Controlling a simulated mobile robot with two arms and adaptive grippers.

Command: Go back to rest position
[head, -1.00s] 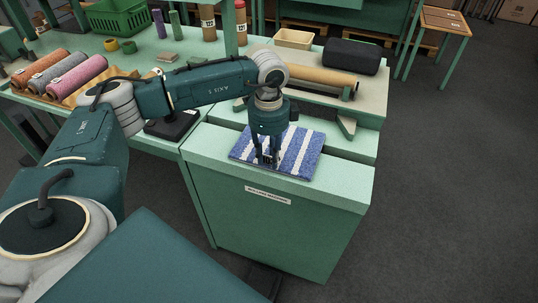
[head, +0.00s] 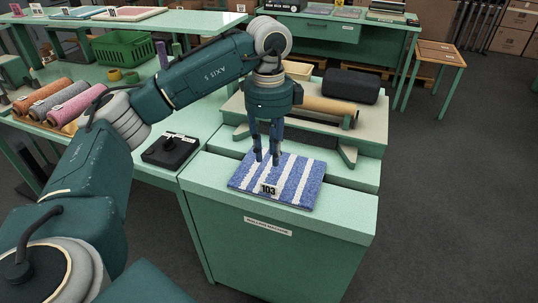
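My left gripper (head: 267,158) points straight down above a blue and white striped mat (head: 300,180). Its two fingers are apart with nothing between them. Whether the tips still touch the mat I cannot tell. The mat lies flat on top of the green rolling machine (head: 275,255), and a tag reading 103 shows on it. My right gripper is not in view.
Behind the mat, a tan roller (head: 325,107) and a black case (head: 351,85) sit on the machine. A black box (head: 170,151) and several yarn rolls (head: 75,106) are on the left table. A green crate (head: 122,47) stands farther back. The floor at right is clear.

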